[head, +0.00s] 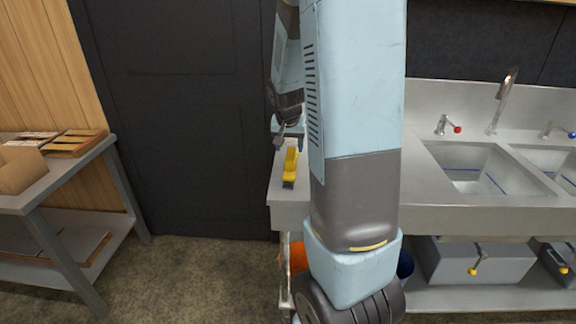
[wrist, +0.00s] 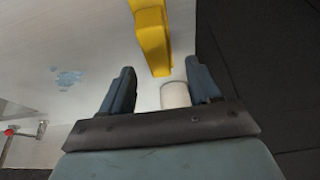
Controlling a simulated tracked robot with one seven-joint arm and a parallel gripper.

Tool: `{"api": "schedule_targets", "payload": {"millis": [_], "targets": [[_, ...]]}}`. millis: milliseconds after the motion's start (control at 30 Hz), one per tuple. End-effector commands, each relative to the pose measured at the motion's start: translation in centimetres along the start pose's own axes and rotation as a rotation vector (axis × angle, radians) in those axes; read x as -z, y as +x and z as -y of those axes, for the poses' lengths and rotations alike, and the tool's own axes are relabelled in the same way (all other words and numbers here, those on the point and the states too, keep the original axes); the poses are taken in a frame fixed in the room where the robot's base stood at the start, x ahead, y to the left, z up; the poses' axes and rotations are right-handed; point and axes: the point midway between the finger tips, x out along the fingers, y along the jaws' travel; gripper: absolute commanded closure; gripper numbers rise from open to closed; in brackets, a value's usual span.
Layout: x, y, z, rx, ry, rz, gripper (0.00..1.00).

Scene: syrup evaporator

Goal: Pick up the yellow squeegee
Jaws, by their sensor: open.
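The yellow squeegee (head: 291,164) lies on the left end of the steel sink counter in the head view, partly hidden by my arm. In the wrist view the yellow squeegee (wrist: 151,38) comes in from the top edge, and its lower end sits beyond and between my fingers. My gripper (wrist: 160,82) is open, with its two blue-grey fingers apart and nothing held. In the head view my gripper (head: 289,138) is just above the squeegee. I cannot tell the exact gap between them.
A white cylinder (wrist: 175,95) shows near the right finger in the wrist view. The steel counter (head: 450,222) holds sinks (head: 470,165) with taps to the right. A dark door (head: 190,120) stands behind. A side table (head: 60,175) with boxes is at left.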

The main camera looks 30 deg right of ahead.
Motion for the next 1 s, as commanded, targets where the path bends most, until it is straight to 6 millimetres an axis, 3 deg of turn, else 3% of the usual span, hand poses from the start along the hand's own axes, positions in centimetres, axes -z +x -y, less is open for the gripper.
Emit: {"api": "schedule_targets", "payload": {"millis": [167,500,867,1000], "targets": [[-0.2,0.9,-0.1,-0.001,0.001,0.002,0.38],[-0.5,4.8,-0.2,-0.001,0.001,0.002,0.38],[-0.5,5.3,-0.1,0.001,-0.001,-0.001,0.38],[-0.5,5.3,-0.1,0.001,-0.001,-0.001,0.51]]}}
